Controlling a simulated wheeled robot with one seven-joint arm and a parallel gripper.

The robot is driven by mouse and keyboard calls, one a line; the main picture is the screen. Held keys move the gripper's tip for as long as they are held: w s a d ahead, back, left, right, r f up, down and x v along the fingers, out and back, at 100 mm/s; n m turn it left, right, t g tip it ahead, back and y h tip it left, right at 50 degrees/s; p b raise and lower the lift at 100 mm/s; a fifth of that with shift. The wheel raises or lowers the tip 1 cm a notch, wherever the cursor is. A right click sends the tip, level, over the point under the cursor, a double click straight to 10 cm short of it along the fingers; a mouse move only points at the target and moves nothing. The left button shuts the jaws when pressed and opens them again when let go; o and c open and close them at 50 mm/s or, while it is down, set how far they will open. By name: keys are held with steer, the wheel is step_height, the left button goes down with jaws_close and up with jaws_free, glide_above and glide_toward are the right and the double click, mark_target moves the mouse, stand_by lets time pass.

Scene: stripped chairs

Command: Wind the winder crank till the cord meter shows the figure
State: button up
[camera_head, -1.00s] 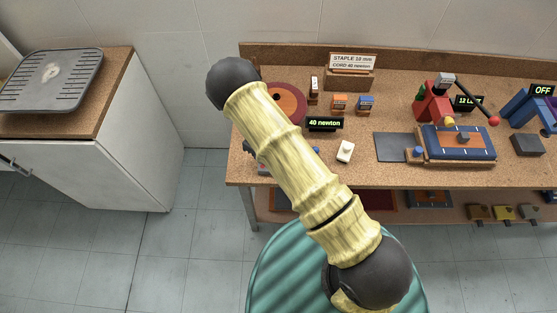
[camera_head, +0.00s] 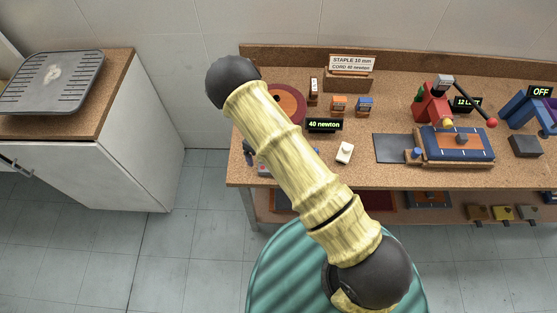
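The cord meter (camera_head: 323,125) is a black display on the bench with green figures reading "40 newton". The sign (camera_head: 352,65) behind it reads "STAPLE 10 mm" and "CORD 40 newton". A red-brown disc (camera_head: 288,102), perhaps part of the winder, shows partly behind my yellow arm. The winder crank cannot be made out; my arm covers much of that area. My gripper is not seen; the arm's far end lies by the left part of the bench, and small blue and grey parts (camera_head: 250,158) show beside the arm there.
A white cabinet (camera_head: 85,175) with a grey tray (camera_head: 52,82) stands left. Floor between is clear.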

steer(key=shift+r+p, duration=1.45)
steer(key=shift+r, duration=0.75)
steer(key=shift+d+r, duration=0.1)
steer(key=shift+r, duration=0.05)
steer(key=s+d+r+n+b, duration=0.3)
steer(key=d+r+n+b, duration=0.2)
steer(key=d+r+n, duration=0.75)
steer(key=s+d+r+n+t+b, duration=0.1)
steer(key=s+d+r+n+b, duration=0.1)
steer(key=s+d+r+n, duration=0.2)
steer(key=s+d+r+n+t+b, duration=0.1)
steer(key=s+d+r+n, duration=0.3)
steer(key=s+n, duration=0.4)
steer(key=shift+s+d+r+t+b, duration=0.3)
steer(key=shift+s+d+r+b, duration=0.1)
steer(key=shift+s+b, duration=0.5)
